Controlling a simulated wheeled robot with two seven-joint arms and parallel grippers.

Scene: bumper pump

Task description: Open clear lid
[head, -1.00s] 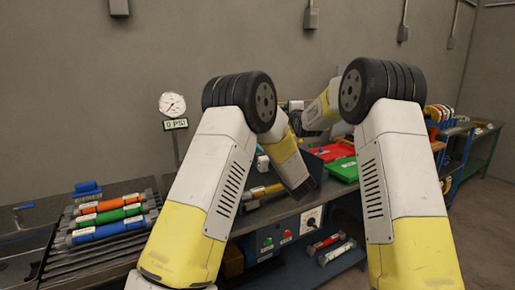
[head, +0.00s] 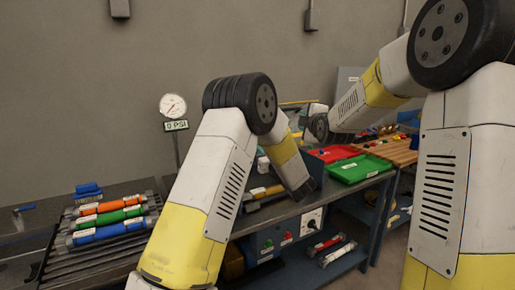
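I cannot make out a clear lid; the bench area behind my arms is mostly hidden. My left arm rises in front of the bench, and its forearm slopes down to a dark end, my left gripper (head: 305,190), at the bench's front edge beside a yellow-and-grey tube (head: 264,192). Its fingers are too small to read. My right arm is raised at the right, and its forearm points left to a dark end, my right gripper (head: 318,127), above the bench behind the red tray. Its fingers cannot be told apart.
A red tray (head: 333,154) and a green tray (head: 360,168) lie on the bench. Orange, green and blue tubes (head: 110,218) lie on a rack at left. A gauge (head: 173,106) above a "0 PSI" sign stands behind. Red and white tubes (head: 336,252) lie on the lower shelf.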

